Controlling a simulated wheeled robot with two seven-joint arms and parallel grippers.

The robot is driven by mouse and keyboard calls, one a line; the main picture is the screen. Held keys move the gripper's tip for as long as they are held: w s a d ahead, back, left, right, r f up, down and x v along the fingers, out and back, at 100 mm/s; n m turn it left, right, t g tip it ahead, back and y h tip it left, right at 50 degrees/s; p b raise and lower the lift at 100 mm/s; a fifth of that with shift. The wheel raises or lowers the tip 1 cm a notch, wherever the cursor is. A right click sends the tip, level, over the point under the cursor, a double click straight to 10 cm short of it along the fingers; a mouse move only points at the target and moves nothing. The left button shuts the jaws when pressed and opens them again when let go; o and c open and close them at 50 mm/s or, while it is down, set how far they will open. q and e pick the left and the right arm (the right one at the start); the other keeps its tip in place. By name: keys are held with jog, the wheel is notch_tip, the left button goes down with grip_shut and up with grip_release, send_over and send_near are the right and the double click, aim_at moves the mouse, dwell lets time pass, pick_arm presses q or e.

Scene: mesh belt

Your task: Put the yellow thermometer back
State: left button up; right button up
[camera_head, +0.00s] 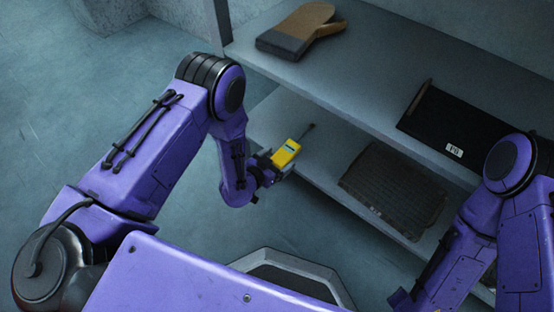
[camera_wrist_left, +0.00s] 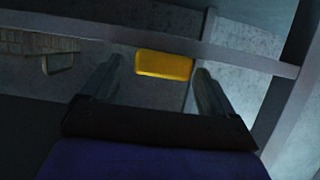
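The yellow thermometer (camera_head: 285,153) has a small display and a thin dark probe pointing up and right. It is at the fingertips of my left gripper (camera_head: 268,168), in front of the lower shelf (camera_head: 330,163). In the left wrist view the thermometer (camera_wrist_left: 164,66) is a yellow block between the tips of the two fingers (camera_wrist_left: 160,68), in front of a shelf bar.
An oven mitt (camera_head: 300,32) lies on the upper shelf (camera_head: 350,65), with a black tray or board (camera_head: 455,118) bearing a white label to its right. A dark mesh mat (camera_head: 393,187) lies on the lower shelf. A shelf post (camera_head: 221,20) stands at the left end.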

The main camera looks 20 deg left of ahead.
pick_arm(q)
jog(key=shift+r, duration=0.1)
jog(key=shift+s+a+r+p, duration=0.1)
jog(key=shift+s+r+p, duration=0.1)
jog(key=shift+p, duration=0.1)
jog(key=p+v, duration=0.4)
jog(key=v, duration=0.7)
jog(key=shift+s, duration=0.25)
jog(key=shift+a, duration=0.1)
jog(key=s+a+f+n+g+y, duration=0.2)
jog(key=s+a+n+g+y, duration=0.2)
jog(key=s, duration=0.5)
jog(key=s+a+f+n+g+y, duration=0.2)
jog(key=s+a+n+g+y, duration=0.2)
jog(key=s+a+n+g, duration=0.1)
jog(key=s+a+n, duration=0.1)
jog(key=s+a, duration=0.1)
jog(key=s, duration=0.1)
jog(key=shift+s+f+n, duration=0.3)
jog(key=shift+s+n, duration=0.1)
